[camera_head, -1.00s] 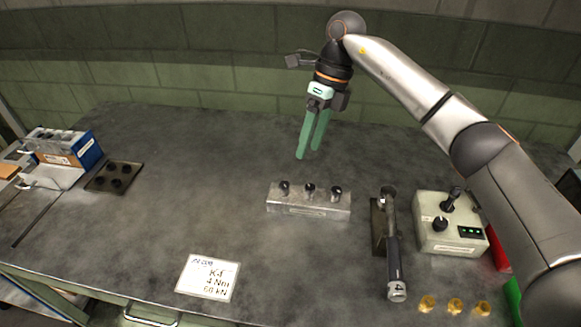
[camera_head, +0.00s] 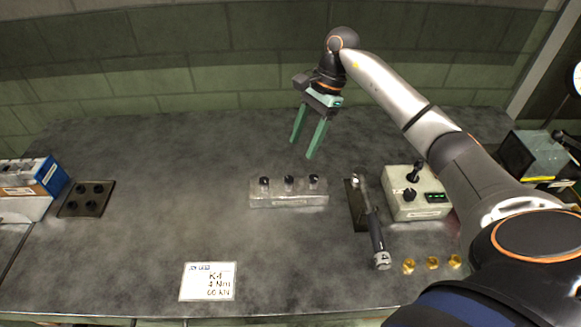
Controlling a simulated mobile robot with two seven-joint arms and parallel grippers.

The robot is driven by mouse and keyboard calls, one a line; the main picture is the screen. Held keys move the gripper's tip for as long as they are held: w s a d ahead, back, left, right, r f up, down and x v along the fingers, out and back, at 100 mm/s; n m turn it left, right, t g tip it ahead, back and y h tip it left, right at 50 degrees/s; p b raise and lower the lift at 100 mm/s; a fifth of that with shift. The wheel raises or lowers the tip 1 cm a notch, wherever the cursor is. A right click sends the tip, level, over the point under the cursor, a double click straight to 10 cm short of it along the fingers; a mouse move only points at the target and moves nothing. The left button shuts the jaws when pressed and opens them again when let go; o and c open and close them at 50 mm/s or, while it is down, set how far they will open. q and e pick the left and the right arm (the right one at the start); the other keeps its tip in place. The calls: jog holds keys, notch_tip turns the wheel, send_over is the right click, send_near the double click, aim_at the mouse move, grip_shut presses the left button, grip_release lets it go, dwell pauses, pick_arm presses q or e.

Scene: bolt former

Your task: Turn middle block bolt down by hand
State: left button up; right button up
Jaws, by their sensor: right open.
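The metal block (camera_head: 289,199) sits on the grey table, with three dark-headed bolts standing in a row along its top. The middle bolt (camera_head: 289,182) stands upright between the left bolt (camera_head: 264,183) and the right bolt (camera_head: 314,181). My right gripper (camera_head: 308,148) has green fingers spread apart, empty, pointing down. It is above and behind the block, clear of the bolts. My left gripper is not in view.
A torque tool (camera_head: 374,228) lies on a dark stand right of the block. A control box (camera_head: 412,195) and several brass pieces (camera_head: 432,263) are further right. A sign (camera_head: 208,282) lies in front. A dark holed plate (camera_head: 87,199) is at left. Table between is clear.

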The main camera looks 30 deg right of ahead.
aim_at(289, 179)
jog(key=p+x, duration=0.1)
jog(key=x, duration=0.7)
jog(key=shift+a+f, duration=0.2)
jog(key=shift+f, duration=0.15)
grip_shut()
